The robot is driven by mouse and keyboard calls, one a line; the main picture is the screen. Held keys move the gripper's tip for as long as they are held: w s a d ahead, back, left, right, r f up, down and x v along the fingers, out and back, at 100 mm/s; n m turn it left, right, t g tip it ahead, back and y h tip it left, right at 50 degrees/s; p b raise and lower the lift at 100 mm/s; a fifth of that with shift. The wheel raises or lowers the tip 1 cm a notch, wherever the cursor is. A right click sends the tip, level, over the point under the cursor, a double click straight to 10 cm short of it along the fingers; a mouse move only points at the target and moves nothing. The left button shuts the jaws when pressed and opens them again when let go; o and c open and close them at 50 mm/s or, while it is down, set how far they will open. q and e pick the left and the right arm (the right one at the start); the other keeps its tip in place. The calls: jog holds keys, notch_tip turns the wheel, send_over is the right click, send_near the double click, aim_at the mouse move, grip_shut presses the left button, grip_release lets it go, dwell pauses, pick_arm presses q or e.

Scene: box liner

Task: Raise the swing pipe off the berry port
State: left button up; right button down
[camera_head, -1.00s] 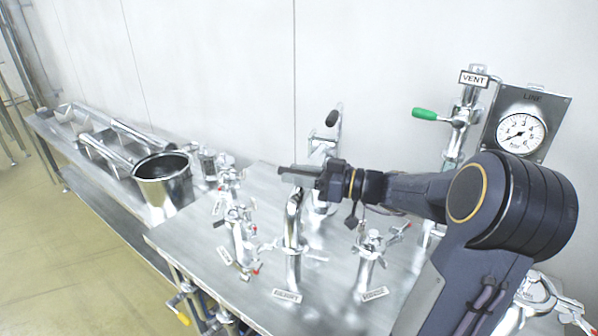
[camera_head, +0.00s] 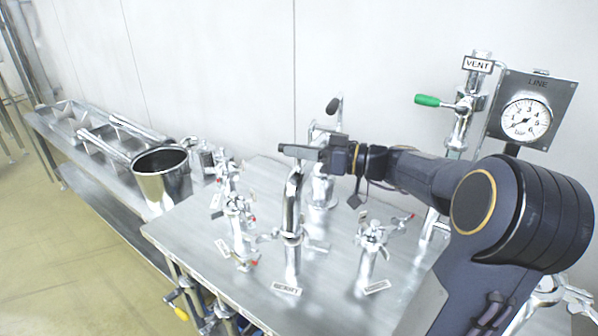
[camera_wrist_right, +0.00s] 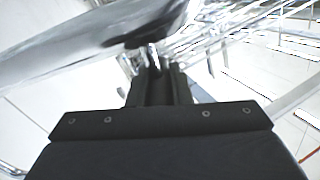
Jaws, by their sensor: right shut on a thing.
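The swing pipe (camera_head: 292,200) is a shiny bent metal tube in the middle of the head view. Its near leg stands over the berry port (camera_head: 292,258), a short upright stub with a small label plate in front. I cannot tell whether there is a gap between them. My right gripper (camera_head: 302,152) is shut on the swing pipe at its upper bend and hides part of it. In the right wrist view the pipe (camera_wrist_right: 70,50) runs blurred across the upper left, by the dark fingers (camera_wrist_right: 157,75). My left gripper is not in view.
Another valved port (camera_head: 372,245) stands to the right, and more ports (camera_head: 238,225) stand to the left. A green-handled vent valve (camera_head: 460,105) and a round gauge (camera_head: 526,119) are at the right. A metal pot (camera_head: 163,185) stands left. The wall is close behind.

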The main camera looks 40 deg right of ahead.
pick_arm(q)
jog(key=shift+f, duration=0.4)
pick_arm(e)
jog(key=shift+m, duration=0.6)
jog(key=r, duration=0.2)
jog(key=w+d+r, duration=0.1)
jog(key=d+r, duration=0.1)
jog(key=r, duration=0.1)
jog(key=shift+w+r, duration=0.15)
jog(key=shift+r, duration=0.15)
jog(key=c, duration=1.3)
grip_release()
jog(key=shift+f, duration=0.1)
jog(key=shift+s+d+f, duration=0.1)
jog(key=shift+s+d, duration=0.1)
jog(key=shift+s, duration=0.05)
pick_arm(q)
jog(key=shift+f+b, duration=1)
pick_arm(e)
jog(key=shift+v, duration=3.6)
